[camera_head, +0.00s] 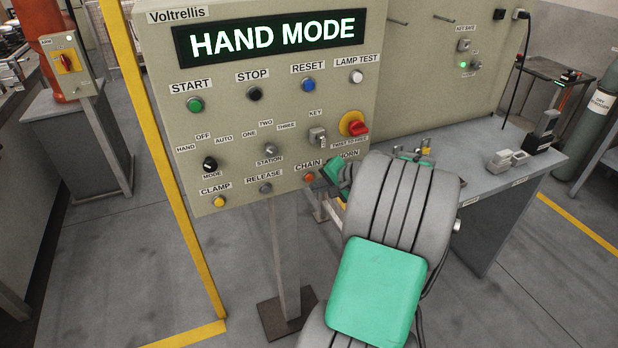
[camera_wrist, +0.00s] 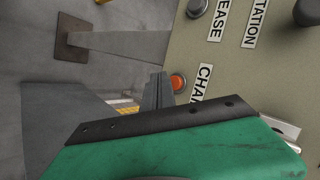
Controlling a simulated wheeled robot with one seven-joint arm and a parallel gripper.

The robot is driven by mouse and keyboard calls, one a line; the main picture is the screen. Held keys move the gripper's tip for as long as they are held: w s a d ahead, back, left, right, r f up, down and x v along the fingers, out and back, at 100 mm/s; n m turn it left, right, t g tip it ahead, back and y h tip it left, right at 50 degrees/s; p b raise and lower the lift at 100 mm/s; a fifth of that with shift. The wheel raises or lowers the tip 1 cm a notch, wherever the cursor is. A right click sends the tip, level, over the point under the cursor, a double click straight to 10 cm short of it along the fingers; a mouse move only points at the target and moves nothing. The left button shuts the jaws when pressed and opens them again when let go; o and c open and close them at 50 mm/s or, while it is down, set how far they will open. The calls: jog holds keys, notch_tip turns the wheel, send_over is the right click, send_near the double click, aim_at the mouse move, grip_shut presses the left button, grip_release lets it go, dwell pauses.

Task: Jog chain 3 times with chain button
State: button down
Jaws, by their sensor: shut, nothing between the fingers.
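The orange chain button (camera_head: 309,177) sits on the lower right of the control panel (camera_head: 225,130), just under the CHAIN label. In the wrist view the same chain button (camera_wrist: 178,83) shows beside the fingertips, with the CHAIN label partly hidden. My gripper (camera_wrist: 157,90) is shut and empty, its tips close to the button. I cannot tell whether they touch it. In the head view my arm hides much of the gripper and the area under the HORN label. The display (camera_head: 272,38) reads HAND MODE.
A release button (camera_head: 265,188) and a yellow clamp button (camera_head: 219,202) lie left of the chain button. A red and yellow emergency stop (camera_head: 355,126) is above right. A workbench (camera_head: 500,160) stands to the right, and a yellow post (camera_head: 165,150) stands left of the panel.

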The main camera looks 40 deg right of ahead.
jog(key=shift+w+d, duration=0.15)
jog(key=shift+w, duration=0.3)
jog(key=shift+w+d+p, duration=0.15)
jog(key=shift+w+p, duration=0.25)
jog(key=shift+w, duration=0.1)
dwell(0.6)
jog(key=shift+s, duration=0.1)
jog(key=shift+s+a, duration=0.3)
jog(key=shift+s, duration=0.55)
jog(key=shift+s, duration=0.1)
jog(key=s, duration=0.2)
jog(key=s+a+p, duration=0.1)
jog(key=s, duration=0.2)
jog(key=shift+s+a+p, duration=0.3)
jog(key=shift+a+p, duration=0.05)
